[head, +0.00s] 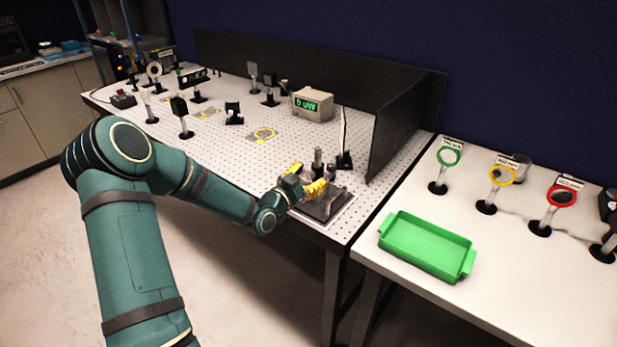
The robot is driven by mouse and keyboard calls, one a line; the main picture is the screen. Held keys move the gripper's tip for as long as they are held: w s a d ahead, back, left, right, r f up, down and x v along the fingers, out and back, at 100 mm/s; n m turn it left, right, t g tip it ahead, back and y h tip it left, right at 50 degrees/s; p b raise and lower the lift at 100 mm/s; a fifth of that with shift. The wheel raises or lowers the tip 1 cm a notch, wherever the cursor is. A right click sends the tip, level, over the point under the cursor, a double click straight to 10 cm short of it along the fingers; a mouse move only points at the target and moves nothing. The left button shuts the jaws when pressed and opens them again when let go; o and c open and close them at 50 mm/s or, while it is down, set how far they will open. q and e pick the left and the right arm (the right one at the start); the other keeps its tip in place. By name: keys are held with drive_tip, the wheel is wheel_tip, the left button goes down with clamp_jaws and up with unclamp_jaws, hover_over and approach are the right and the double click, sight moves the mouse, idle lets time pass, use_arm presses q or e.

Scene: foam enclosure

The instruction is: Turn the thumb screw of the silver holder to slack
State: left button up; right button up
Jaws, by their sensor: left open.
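My left gripper (318,187), with yellow fingers, is at the right front part of the perforated table (228,150). It is open, close beside a small silver post holder (318,160) that stands upright just behind the fingers. A dark base plate (327,207) lies under and in front of the fingers. The thumb screw is too small to make out, and the fingers may hide it. I cannot tell whether the fingers touch the holder. My right gripper is not in view.
A thin upright plate on a post (343,135) and a black panel (405,125) stand close behind the gripper. A display box (312,104) is farther back. On the right table are a green tray (425,246) and several ringed posts, including a yellow one (501,176).

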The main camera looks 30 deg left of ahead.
use_arm(q)
clamp_jaws()
drive_tip(key=shift+n, duration=0.4)
drive_tip(key=n, duration=0.3)
drive_tip(key=shift+n, duration=0.4)
drive_tip(key=n, duration=0.4)
drive_tip(key=shift+d, duration=0.1)
drive_tip(key=n+p, duration=0.1)
drive_tip(key=n, duration=0.4)
drive_tip(key=n+p, duration=0.2)
drive_tip(key=n, duration=0.2)
drive_tip(key=shift+r+n, duration=0.1)
drive_tip(key=shift+n, duration=0.3)
